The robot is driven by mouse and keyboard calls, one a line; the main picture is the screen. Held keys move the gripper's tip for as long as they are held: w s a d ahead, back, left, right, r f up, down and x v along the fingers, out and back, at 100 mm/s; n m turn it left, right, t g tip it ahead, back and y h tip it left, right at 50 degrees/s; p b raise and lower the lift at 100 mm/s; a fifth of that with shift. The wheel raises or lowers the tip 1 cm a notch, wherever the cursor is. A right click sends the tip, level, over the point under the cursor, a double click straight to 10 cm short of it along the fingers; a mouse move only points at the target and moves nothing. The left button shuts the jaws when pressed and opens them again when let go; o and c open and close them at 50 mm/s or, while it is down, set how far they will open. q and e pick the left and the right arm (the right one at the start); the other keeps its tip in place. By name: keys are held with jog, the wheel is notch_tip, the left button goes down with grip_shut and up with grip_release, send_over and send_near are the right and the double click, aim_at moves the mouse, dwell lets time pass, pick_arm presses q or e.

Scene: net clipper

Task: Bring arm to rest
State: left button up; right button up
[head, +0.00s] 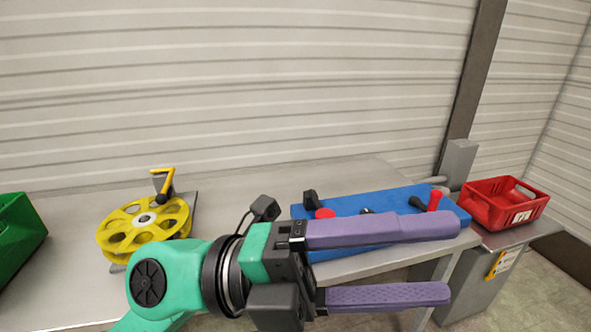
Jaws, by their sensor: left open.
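My left arm comes in from the lower left, green with black joints. Its gripper (452,262) has two long purple fingers pointing right, one above the other. The fingers are spread apart with nothing between them, so it is open and empty. It is in front of the table's near edge and hides part of a blue board (350,203). My right gripper is not in view.
The blue board bears red and black parts. A yellow reel (118,218) stands on the grey table (225,190), left of the board. A green crate (18,235) is at the far left. A red crate (492,212) stands on a separate stand at the right.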

pick_arm(q)
jog(key=w+a+r+n+t+h, duration=0.2)
jog(key=w+a+r+n+t, duration=0.3)
jog(key=w+a+n+t, duration=0.85)
jog(key=w+a+f+n+t+y, duration=0.6)
jog(key=w+f+n+t+y, duration=0.25)
jog(key=n+t+y, duration=0.55)
jog(key=a+f+n+g+y, duration=0.4)
jog(key=a+f+g, duration=0.1)
jog(key=f, duration=0.6)
jog(key=a+f+n+g+y, duration=0.4)
jog(key=f+n+g+y, duration=0.1)
jog(key=f, duration=0.5)
jog(key=s+a+f+g, duration=0.3)
jog(key=s+f+g, duration=0.8)
jog(key=s+f, duration=0.85)
notch_tip(320, 180, down, 24)
jog(key=s+g+p, duration=0.1)
jog(key=s+p, duration=0.1)
jog(key=s+a+f+g+p, duration=0.1)
jog(key=s+a+f+p, duration=0.1)
jog(key=s+f, duration=0.9)
jog(key=s+a, duration=0.1)
jog(key=s, duration=0.3)
jog(key=shift+s+m, duration=0.15)
jog(key=shift+m, duration=0.2)
